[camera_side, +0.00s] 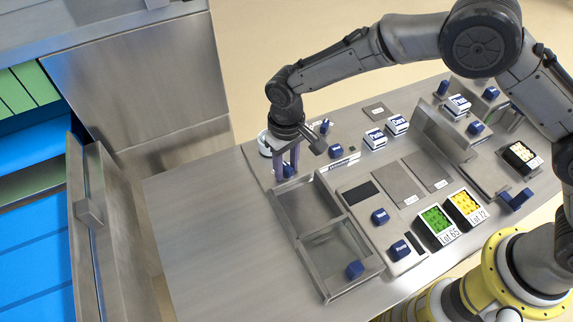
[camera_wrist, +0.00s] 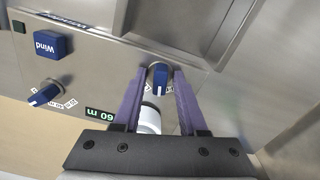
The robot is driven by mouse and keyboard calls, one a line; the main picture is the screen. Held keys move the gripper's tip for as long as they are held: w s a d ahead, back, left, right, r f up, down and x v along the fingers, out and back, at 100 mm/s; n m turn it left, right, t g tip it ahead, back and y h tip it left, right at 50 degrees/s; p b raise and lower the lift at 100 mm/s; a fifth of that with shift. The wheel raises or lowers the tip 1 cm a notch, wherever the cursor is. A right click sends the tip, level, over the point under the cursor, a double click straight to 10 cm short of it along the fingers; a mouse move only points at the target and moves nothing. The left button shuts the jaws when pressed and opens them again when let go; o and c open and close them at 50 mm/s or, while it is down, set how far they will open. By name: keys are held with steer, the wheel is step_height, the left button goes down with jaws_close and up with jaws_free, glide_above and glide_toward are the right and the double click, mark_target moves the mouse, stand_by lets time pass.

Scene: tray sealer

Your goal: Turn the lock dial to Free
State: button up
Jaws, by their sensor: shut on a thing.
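My gripper (camera_side: 287,166) points down over the left end of the panel in the side view. Its two purple fingers (camera_wrist: 161,80) are shut on a blue dial (camera_wrist: 158,74) with a round grey base, one finger on each side. The dial's knob runs roughly up and down in the wrist view. In the side view only a bit of the blue dial (camera_side: 289,171) shows by the fingers. I cannot read any label by this dial, so I cannot tell whether its mark reads Free.
Close by are another blue dial with a white pointer (camera_wrist: 43,95), a blue Wind button (camera_wrist: 52,45) and a display reading 60 m (camera_wrist: 100,113). An open-topped metal bin (camera_side: 315,270) stands in front. The bench to the left (camera_side: 205,220) is bare.

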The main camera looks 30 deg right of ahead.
stand_by(0.3)
steer(key=n, duration=0.4)
steer(key=o, duration=0.6)
steer(key=shift+o, duration=0.2)
steer(key=shift+r, duration=3.55)
